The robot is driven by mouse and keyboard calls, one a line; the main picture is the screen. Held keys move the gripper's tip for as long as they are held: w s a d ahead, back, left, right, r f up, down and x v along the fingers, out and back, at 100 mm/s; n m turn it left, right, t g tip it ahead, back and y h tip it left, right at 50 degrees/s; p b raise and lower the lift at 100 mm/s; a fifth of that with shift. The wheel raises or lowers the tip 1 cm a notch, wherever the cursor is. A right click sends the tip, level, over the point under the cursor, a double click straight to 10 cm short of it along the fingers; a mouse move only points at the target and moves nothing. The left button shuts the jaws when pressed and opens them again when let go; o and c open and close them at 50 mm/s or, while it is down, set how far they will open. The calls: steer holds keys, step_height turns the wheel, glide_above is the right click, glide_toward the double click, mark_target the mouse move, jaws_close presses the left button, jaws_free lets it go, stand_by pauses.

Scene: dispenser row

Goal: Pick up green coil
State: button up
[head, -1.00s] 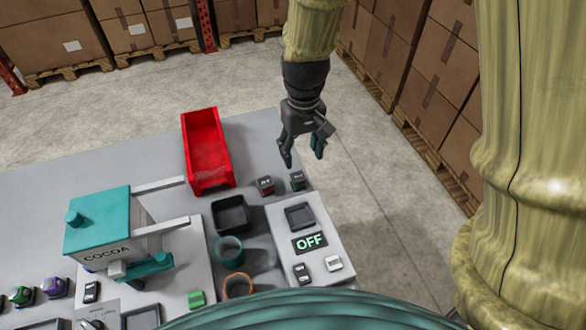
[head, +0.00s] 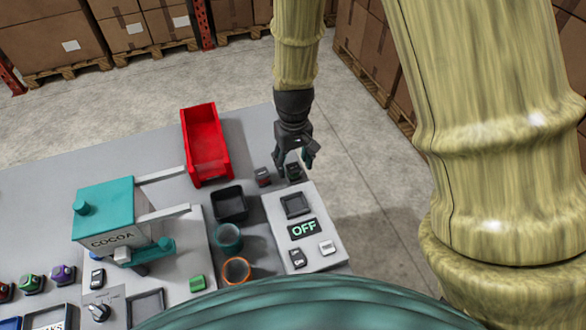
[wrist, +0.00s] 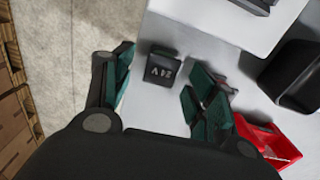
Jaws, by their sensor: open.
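My gripper (head: 296,168) is open, its teal-padded fingers pointing down over the table's far right corner. A small dark block (head: 294,174) with a pale label stands there, partly covered by the fingers. In the wrist view the same block (wrist: 162,70) lies ahead, in the gap between the open fingertips (wrist: 160,85), and does not look gripped. A similar block with red on it (head: 263,177) stands just to its left. I cannot tell from its dark colour whether the block at my fingers is the green coil. A bright green block (head: 197,283) lies near the cocoa dispenser.
A red bin (head: 205,145) and a black tray (head: 230,204) stand left of my gripper. A panel reading OFF (head: 303,229) is in front. A teal cup (head: 228,238), an orange-rimmed cup (head: 236,271) and the cocoa dispenser (head: 110,220) stand further left.

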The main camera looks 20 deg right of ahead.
steer(key=shift+f, duration=0.45)
steer(key=shift+s+f, duration=0.35)
steer(key=shift+w+f, duration=0.2)
steer(key=shift+f, duration=0.15)
steer(key=shift+s+r, duration=0.1)
steer(key=shift+c, duration=1.2)
steer(key=c, duration=0.9)
